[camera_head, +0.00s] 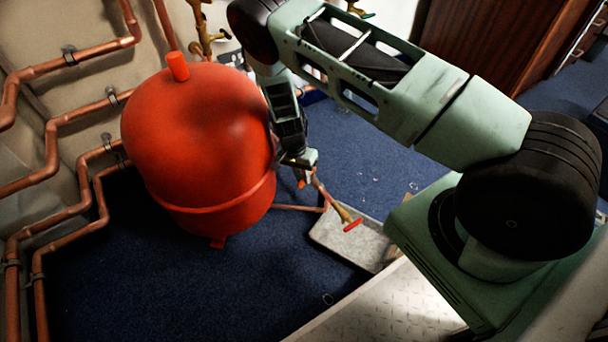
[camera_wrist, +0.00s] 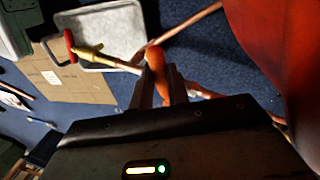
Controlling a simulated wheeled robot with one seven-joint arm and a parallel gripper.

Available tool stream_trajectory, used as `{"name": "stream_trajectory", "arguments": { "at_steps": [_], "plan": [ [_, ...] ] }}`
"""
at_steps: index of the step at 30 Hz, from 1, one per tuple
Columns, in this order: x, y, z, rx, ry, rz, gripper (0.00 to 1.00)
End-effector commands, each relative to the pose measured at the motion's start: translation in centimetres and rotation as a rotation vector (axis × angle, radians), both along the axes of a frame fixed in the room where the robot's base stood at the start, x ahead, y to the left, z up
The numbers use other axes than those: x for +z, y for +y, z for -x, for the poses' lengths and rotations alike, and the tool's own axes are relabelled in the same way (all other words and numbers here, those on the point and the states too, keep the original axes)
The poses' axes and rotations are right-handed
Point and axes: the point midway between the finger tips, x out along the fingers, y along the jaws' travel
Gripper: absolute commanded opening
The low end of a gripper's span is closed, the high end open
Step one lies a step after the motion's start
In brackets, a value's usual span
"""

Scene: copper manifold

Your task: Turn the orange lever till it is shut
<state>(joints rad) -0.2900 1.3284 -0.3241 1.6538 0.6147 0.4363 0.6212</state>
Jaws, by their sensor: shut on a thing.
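The orange lever (camera_wrist: 155,62) stands between my gripper's fingers in the wrist view, its rounded end rising past the fingertips. My gripper (camera_wrist: 165,82) is shut on it. In the head view my gripper (camera_head: 304,170) is low beside the red tank, and a small orange bit of the lever (camera_head: 301,184) shows just under it. The lever's base is mostly hidden by the fingers. I cannot tell the lever's exact angle to the pipe. A copper pipe (camera_wrist: 122,64) runs from behind the lever to a brass valve with a red handle (camera_wrist: 70,40).
The big red tank (camera_head: 200,140) is close to my gripper's left. A grey tray (camera_head: 338,240) lies on the blue carpet under the red-handled valve (camera_head: 353,225). Copper pipes (camera_head: 90,190) line the left wall. A cardboard sheet or box (camera_wrist: 75,85) lies beside the tray.

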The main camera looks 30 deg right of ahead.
Motion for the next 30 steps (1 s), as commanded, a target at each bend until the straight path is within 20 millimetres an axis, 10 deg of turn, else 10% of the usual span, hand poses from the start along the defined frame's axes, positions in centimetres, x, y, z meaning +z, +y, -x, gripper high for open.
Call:
{"name": "stream_trajectory", "arguments": {
  "at_steps": [12, 15, 30],
  "plan": [
    [0.0, 0.1, -0.1, -0.007, -0.001, 0.000, 0.00],
    [0.0, 0.1, -0.1, -0.007, -0.001, 0.000, 0.39],
    [1.6, 0.2, -0.3, -0.007, -0.001, 0.000, 0.39]
  ]
}}
